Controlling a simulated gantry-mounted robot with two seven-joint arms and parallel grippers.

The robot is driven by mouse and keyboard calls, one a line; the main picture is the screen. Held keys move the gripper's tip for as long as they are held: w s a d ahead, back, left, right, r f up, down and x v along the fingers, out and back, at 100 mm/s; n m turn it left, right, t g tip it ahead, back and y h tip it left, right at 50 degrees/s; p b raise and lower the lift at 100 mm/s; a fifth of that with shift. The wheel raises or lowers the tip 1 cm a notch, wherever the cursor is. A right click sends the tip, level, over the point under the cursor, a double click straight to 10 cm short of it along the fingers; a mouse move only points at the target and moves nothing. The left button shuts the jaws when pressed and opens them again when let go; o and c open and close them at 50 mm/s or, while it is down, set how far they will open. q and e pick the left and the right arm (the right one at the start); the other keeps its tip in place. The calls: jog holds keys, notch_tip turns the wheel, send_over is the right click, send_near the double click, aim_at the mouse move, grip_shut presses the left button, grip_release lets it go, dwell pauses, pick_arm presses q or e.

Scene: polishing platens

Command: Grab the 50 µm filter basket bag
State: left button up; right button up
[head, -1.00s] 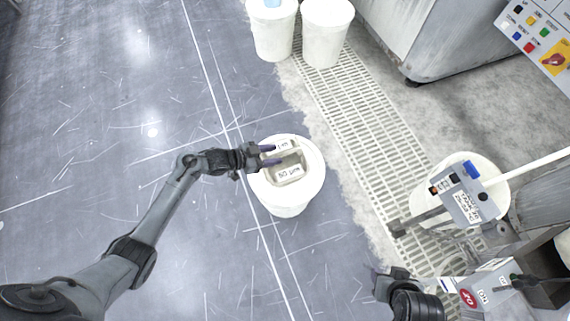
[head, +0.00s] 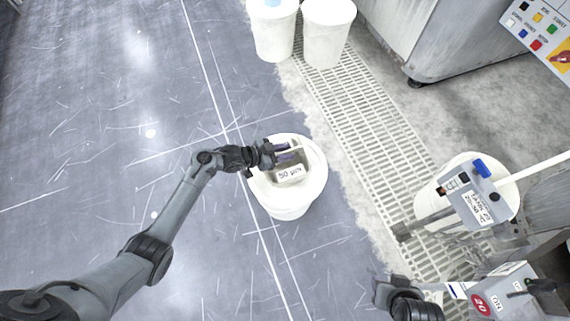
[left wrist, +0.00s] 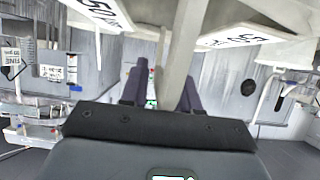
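The filter basket bag (head: 289,173), with a label reading "50 µm", sits in the top of a white bucket (head: 288,209) in the middle of the head view. My left gripper (head: 284,152) is over the bag's far part, its two dark fingers parted. In the left wrist view, a grey bar (left wrist: 183,50) runs between my left fingers (left wrist: 162,90), close to the right finger, with a gap beside the left one. White labelled panels (left wrist: 240,38) show on both sides there. My right gripper (head: 382,291) is at the lower right of the head view; its fingers are unclear.
Two white buckets (head: 328,38) stand at the back. A floor grate (head: 370,110) runs past on the right. Another white bucket (head: 432,205) with a grey labelled box (head: 474,204) and a white pole (head: 540,166) stands right. The floor left is clear.

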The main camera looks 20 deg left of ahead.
pick_arm(q)
grip_shut()
